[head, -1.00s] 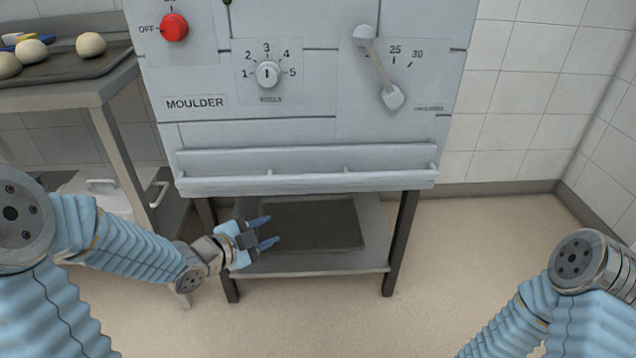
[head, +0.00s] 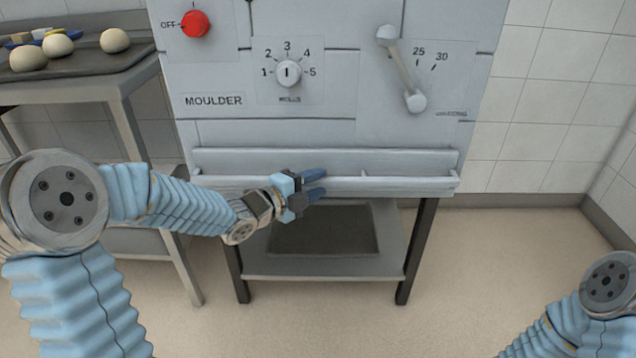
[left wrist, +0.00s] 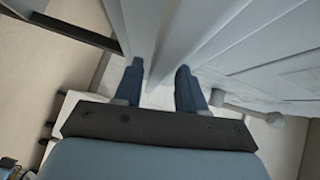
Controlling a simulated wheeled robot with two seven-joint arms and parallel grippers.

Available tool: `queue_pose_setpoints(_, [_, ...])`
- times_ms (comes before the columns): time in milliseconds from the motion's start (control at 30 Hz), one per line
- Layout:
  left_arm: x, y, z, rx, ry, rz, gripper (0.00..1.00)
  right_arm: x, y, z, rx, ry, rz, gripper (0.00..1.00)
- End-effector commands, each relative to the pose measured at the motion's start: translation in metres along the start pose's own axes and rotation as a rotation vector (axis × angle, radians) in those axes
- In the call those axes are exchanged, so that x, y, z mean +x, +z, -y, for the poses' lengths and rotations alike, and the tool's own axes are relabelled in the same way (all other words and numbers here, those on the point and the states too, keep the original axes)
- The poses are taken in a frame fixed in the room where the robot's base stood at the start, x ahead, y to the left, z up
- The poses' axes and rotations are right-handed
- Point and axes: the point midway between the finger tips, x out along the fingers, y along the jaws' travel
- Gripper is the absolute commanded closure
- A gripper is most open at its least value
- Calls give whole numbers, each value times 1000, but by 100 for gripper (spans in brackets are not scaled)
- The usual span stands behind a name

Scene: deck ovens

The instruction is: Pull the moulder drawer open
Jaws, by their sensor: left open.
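The moulder (head: 225,130) is a pale grey machine on a dark-legged stand. Its drawer (head: 400,159) is a wide, low front near the bottom, with a long horizontal handle bar (head: 410,185) along it; it looks closed. My left gripper (head: 322,183) is open at the handle bar, left of the bar's right end, with its fingers pointing right. In the left wrist view, the pale bar (left wrist: 163,50) runs up between the two fingertips (left wrist: 159,68); I cannot tell whether they touch it. My right gripper is out of view.
A red knob (head: 195,23), a dial (head: 288,72) and a lever (head: 402,70) are on the moulder's face. A shelf (head: 330,264) with a dark panel is below. A table at left holds a tray (head: 85,68) with dough balls. Floor in front is clear.

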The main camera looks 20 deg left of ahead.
Motion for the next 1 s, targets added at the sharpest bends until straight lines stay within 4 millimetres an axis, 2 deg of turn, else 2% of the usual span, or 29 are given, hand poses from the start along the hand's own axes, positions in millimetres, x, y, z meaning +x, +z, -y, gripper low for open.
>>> queue_pose_setpoints(133, [10, 0, 0, 0, 1, 0, 60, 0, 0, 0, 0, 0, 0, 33])
queue_pose_setpoints(400, [12, 0, 0, -1, 1, 0, 60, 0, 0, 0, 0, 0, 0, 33])
queue_pose_setpoints(667, [11, 0, 0, -1, 1, 0, 100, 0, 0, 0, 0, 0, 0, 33])
queue_pose_setpoints(1000, [11, 0, -1, -1, 1, 0, 100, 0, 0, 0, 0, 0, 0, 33])
